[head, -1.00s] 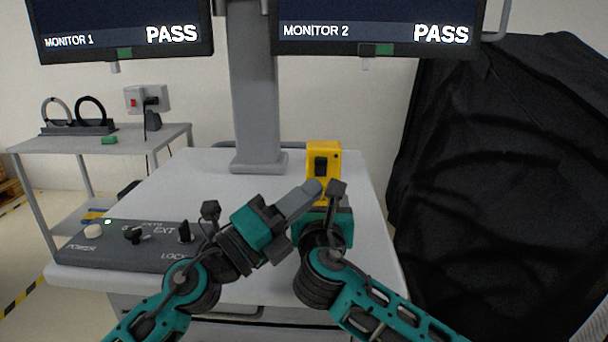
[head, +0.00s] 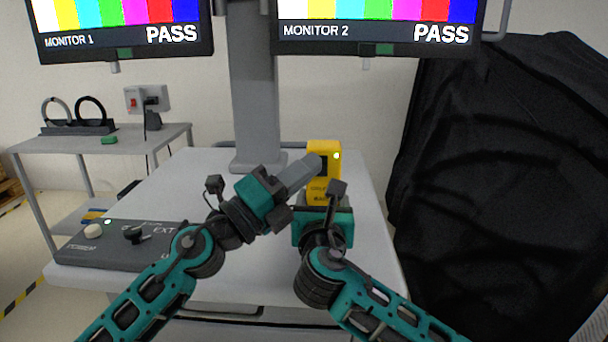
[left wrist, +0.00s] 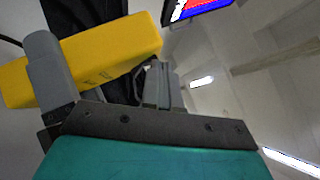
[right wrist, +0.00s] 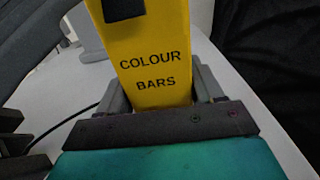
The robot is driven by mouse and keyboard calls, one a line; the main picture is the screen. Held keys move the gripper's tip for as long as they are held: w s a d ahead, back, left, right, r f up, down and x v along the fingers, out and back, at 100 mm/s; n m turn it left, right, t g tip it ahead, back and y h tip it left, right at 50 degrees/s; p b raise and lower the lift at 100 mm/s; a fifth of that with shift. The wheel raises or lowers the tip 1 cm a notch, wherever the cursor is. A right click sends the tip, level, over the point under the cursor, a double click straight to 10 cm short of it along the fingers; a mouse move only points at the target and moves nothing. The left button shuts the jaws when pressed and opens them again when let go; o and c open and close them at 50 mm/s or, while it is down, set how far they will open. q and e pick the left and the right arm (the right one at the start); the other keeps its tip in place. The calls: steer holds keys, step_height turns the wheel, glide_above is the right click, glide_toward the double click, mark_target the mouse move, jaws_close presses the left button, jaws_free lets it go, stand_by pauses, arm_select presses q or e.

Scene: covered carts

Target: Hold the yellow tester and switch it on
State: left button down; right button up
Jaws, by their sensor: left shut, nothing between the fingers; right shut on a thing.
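The yellow tester (head: 316,190) stands upright above the cart top, with a small green light lit at its upper right. In the right wrist view its face (right wrist: 150,60) reads "COLOUR BARS". My right gripper (head: 322,207) is shut on its lower part, a finger on each side (right wrist: 158,95). My left gripper (head: 312,164) is shut and empty, its fingertips at the tester's front face over the dark switch, which they mostly hide. The left wrist view shows the tester (left wrist: 120,50) beside the left fingers (left wrist: 150,85); contact cannot be told for certain.
Monitor 1 (head: 120,30) and Monitor 2 (head: 375,28) show colour bars and "PASS". A grey control box (head: 110,250) with knobs lies on the cart top (head: 190,180) at the left. A black-covered cart (head: 495,190) stands at the right. A side table (head: 60,145) stands at the left.

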arm_select(q)
steer(key=s+a+f, duration=0.2)
steer(key=s+a, duration=0.5)
steer(key=s, duration=0.4)
stand_by(0.5)
arm_select(e)
steer(key=o, duration=1.4)
steer(key=shift+s, duration=0.1)
